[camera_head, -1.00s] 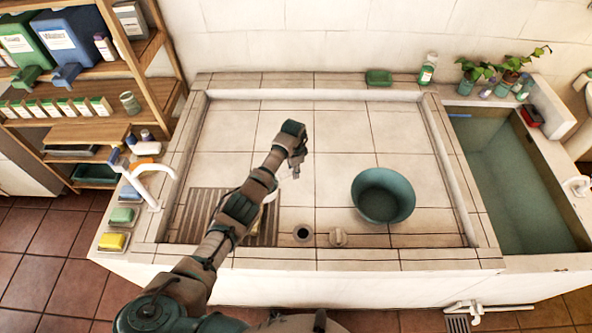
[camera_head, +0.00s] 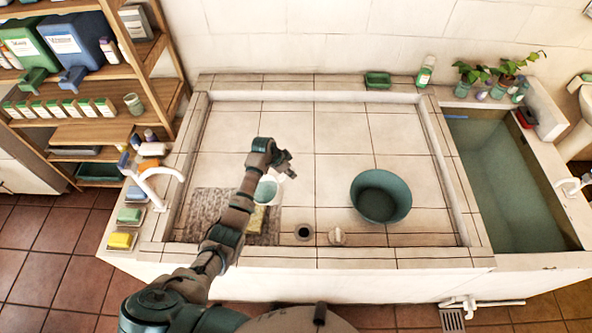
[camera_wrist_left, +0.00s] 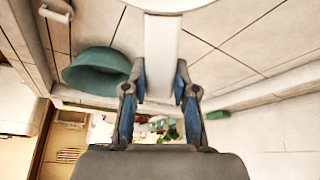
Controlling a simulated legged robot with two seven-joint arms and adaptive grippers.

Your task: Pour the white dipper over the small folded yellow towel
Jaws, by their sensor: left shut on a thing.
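My left gripper (camera_head: 286,168) is shut on the handle of the white dipper (camera_head: 267,189) and holds it above the left part of the tiled basin. In the left wrist view the pale handle (camera_wrist_left: 162,50) runs up between the two fingers, and the cup is mostly cut off at the top edge. My right gripper is not in view.
A teal bowl (camera_head: 381,196) stands in the basin at right; it shows in the left wrist view (camera_wrist_left: 98,68). A drain (camera_head: 303,232) and a pale plug (camera_head: 337,235) lie near the front ledge. A white tap (camera_head: 156,180) rises at left. The back of the basin is clear.

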